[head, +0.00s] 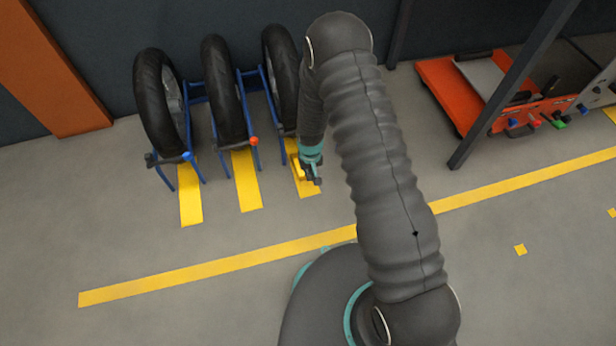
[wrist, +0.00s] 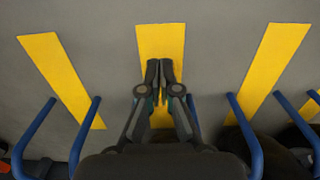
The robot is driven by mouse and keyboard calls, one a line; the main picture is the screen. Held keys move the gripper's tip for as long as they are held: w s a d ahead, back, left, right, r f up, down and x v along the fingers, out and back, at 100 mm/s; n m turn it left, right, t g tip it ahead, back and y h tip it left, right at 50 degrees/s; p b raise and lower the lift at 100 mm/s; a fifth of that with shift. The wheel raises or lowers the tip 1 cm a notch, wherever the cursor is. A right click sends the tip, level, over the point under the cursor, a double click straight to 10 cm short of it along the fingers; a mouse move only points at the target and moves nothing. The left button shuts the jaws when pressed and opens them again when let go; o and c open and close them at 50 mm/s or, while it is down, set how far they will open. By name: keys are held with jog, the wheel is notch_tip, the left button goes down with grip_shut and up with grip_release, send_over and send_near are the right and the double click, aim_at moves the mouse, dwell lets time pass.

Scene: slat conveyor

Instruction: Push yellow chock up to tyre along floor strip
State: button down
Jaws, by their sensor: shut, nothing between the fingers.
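The yellow chock (head: 298,169) is a small yellow block on the rightmost visible floor strip (head: 310,189) in the head view. My gripper (head: 317,181) is low over this strip, just right of the chock; I cannot tell whether they touch. The fingers are shut and empty; in the wrist view my gripper (wrist: 159,66) points along a yellow strip (wrist: 160,38). The chock cannot be told apart from the strip there. The tyre (head: 281,70) beyond this strip stands upright in a blue rack, partly hidden by my arm.
Two more black tyres, the left one (head: 158,100) and the middle one (head: 222,85), stand in the blue rack with strips before them. Blue rack bars (wrist: 246,130) flank my gripper in the wrist view. An orange cart (head: 450,85) is at the right, behind a dark post (head: 500,95).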

aim_at(310, 193)
notch_tip(310, 193, down, 10)
jog(key=shift+b, duration=0.55)
jog(key=shift+w+a+r, duration=0.1)
jog(key=shift+w+a, duration=0.1)
jog(key=shift+w, duration=0.4)
jog(key=shift+w+a+r, duration=0.1)
jog(key=shift+w+a, duration=0.05)
jog(key=shift+w, duration=0.45)
jog(key=shift+w+a, duration=0.2)
jog(key=shift+w, duration=0.5)
